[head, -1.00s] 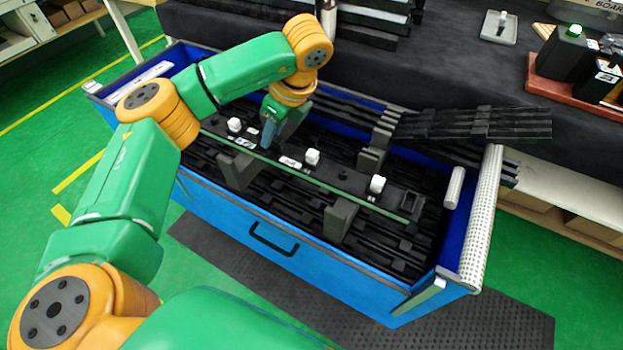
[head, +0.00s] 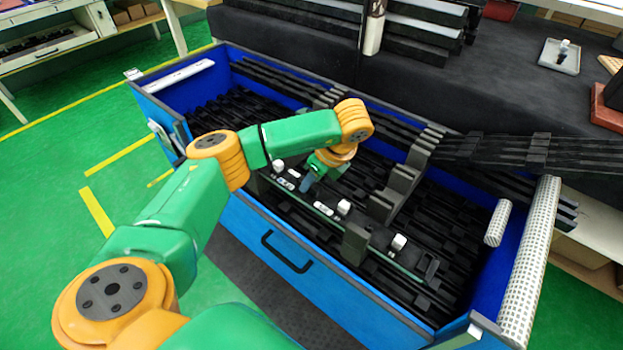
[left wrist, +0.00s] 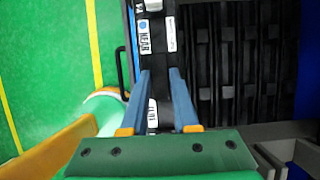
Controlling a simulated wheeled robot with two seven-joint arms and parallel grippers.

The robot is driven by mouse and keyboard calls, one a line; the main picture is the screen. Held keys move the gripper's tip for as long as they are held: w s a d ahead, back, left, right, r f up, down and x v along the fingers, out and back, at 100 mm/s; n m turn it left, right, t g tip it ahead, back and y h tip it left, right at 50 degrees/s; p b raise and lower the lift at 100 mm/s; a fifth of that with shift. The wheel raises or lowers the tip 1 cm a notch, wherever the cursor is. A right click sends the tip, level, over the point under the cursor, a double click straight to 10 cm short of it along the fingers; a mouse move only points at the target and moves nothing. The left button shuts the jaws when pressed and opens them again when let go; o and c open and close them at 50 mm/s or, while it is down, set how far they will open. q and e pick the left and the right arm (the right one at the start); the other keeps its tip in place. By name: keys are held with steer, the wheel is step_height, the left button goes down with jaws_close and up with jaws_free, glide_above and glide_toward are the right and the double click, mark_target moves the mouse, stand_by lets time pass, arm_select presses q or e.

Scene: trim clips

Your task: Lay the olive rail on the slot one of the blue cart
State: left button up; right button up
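The olive rail (head: 327,212) is a long dark bar with a greenish edge, white blocks and white labels on top. It runs lengthwise inside the blue cart (head: 263,236), close to the front wall. My left gripper (head: 307,182) is over its left half with the blue fingertips down on it. In the left wrist view, the fingers (left wrist: 160,88) lie on either side of the rail (left wrist: 154,42), shut on it. A dark bracket (head: 355,243) stands at the rail's front edge; I cannot tell whether the rail rests in it. My right gripper is not in view.
More dark stepped brackets (head: 393,197) stand behind the rail. Dark bars lie across the cart floor, and a stack of dark strips (head: 540,152) overhangs the right rear. A white perforated roll (head: 530,265) covers the right wall. A dark bench stands behind.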

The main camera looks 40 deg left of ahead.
arm_select(q)
steer(key=o, duration=0.4)
steer(key=shift+c, duration=0.2)
steer(key=shift+r, duration=0.1)
steer(key=p+v, duration=0.3)
steer(key=v, duration=0.8)
steer(key=shift+d+r, duration=0.15)
steer(key=shift+r, duration=0.25)
